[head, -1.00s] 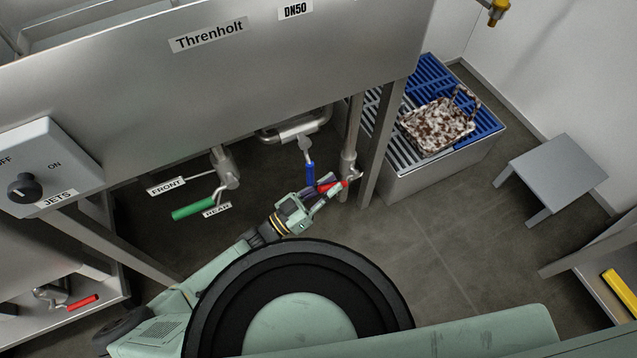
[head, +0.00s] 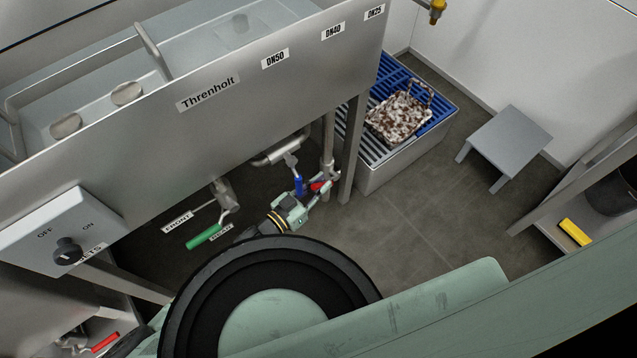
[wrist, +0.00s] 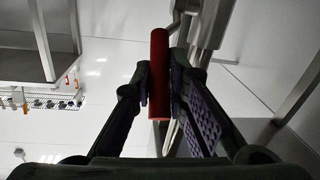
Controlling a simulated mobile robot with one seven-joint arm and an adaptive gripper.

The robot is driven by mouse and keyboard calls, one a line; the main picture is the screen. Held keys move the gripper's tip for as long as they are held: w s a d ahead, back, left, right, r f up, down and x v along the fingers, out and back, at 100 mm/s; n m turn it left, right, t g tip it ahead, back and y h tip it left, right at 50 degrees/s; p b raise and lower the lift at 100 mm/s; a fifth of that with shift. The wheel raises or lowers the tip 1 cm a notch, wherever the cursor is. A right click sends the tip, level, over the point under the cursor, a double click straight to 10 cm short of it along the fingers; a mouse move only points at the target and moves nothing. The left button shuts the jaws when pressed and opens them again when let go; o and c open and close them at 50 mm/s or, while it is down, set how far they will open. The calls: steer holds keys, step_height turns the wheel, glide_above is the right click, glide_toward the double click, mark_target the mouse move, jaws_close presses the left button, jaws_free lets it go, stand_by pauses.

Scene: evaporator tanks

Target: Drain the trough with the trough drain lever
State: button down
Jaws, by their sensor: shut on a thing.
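The steel trough labelled Threnholt (head: 300,85) stands on legs at the upper left of the head view. Under its right end, a red-handled lever (head: 319,186) sits on a vertical pipe (head: 328,145). My gripper (head: 318,193) is at this lever, low under the trough. In the wrist view, the red handle (wrist: 159,60) stands upright between the two fingers of my gripper (wrist: 160,88), which are shut on it. A blue-handled lever (head: 298,185) hangs just left of my gripper, and a green-handled lever (head: 203,237) is further left. Which one is named the drain lever cannot be read.
A control box with a knob (head: 67,252) is at the left. A steel leg (head: 351,150) stands right of the red lever. A grey stool (head: 507,140) stands at the right. The floor between is clear.

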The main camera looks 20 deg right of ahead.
steer(key=c, duration=1.6)
jaws_free()
steer(key=shift+o, duration=0.2)
steer(key=v, duration=1.2)
